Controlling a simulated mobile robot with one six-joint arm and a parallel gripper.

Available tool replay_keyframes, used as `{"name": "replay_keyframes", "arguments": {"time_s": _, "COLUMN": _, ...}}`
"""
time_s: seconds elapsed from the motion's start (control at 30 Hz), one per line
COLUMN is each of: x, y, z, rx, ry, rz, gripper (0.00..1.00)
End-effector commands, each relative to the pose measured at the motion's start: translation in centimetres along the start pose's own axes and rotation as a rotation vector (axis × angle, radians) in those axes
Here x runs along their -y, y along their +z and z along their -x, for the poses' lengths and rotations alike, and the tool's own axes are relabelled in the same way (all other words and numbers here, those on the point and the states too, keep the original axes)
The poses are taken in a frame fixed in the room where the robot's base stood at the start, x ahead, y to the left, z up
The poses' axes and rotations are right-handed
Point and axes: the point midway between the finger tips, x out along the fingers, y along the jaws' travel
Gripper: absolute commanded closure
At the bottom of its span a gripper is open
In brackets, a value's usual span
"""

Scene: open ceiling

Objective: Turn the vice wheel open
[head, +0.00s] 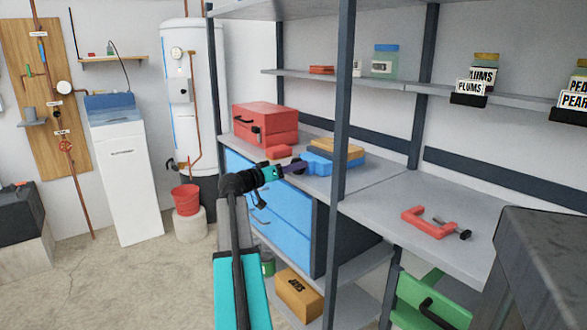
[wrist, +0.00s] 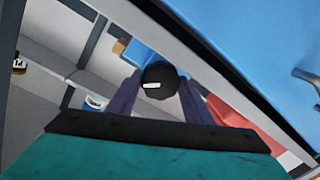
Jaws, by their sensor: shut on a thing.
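The blue vice (head: 318,164) sits at the front edge of the workbench, beyond my gripper in the head view. Its blue body also shows at the top of the wrist view (wrist: 146,52). The vice wheel is a round black knob with a white mark, facing the wrist camera (wrist: 160,76). My gripper (head: 293,168) reaches the front of the vice. Its purple fingers in the wrist view (wrist: 160,90) stand on either side of the wheel and are shut on it. In the head view the wheel is mostly hidden by my gripper.
A red toolbox (head: 262,125) and a small red block (head: 279,152) stand left of the vice. Blue drawers (head: 285,213) lie below the bench edge. A shelf post (head: 342,120) rises just right of the vice. A red clamp (head: 430,223) lies on the right bench.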

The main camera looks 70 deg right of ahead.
Motion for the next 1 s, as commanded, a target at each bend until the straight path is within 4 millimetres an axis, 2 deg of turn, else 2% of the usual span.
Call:
{"name": "replay_keyframes", "arguments": {"time_s": 0.03, "x": 0.1, "y": 0.0, "z": 0.0, "rx": -0.001, "ry": -0.002, "rz": -0.001, "gripper": 0.76}}
{"name": "replay_keyframes", "arguments": {"time_s": 0.07, "x": 0.1, "y": 0.0, "z": 0.0, "rx": -0.001, "ry": -0.002, "rz": -0.001, "gripper": 0.49}}
{"name": "replay_keyframes", "arguments": {"time_s": 0.13, "x": 0.1, "y": 0.0, "z": 0.0, "rx": -0.001, "ry": -0.001, "rz": -0.001, "gripper": 0.37}}
{"name": "replay_keyframes", "arguments": {"time_s": 0.47, "x": 0.0, "y": 0.0, "z": 0.1, "rx": -0.001, "ry": -0.001, "rz": -0.001, "gripper": 0.36}}
{"name": "replay_keyframes", "arguments": {"time_s": 0.63, "x": 0.0, "y": 0.0, "z": 0.8, "rx": -0.001, "ry": -0.001, "rz": -0.001, "gripper": 0.36}}
{"name": "replay_keyframes", "arguments": {"time_s": 0.77, "x": 0.0, "y": 0.0, "z": 2.0, "rx": -0.001, "ry": -0.002, "rz": -0.001, "gripper": 0.36}}
{"name": "replay_keyframes", "arguments": {"time_s": 1.0, "x": -0.1, "y": 0.0, "z": 5.6, "rx": -0.002, "ry": -0.003, "rz": -0.001, "gripper": 0.36}}
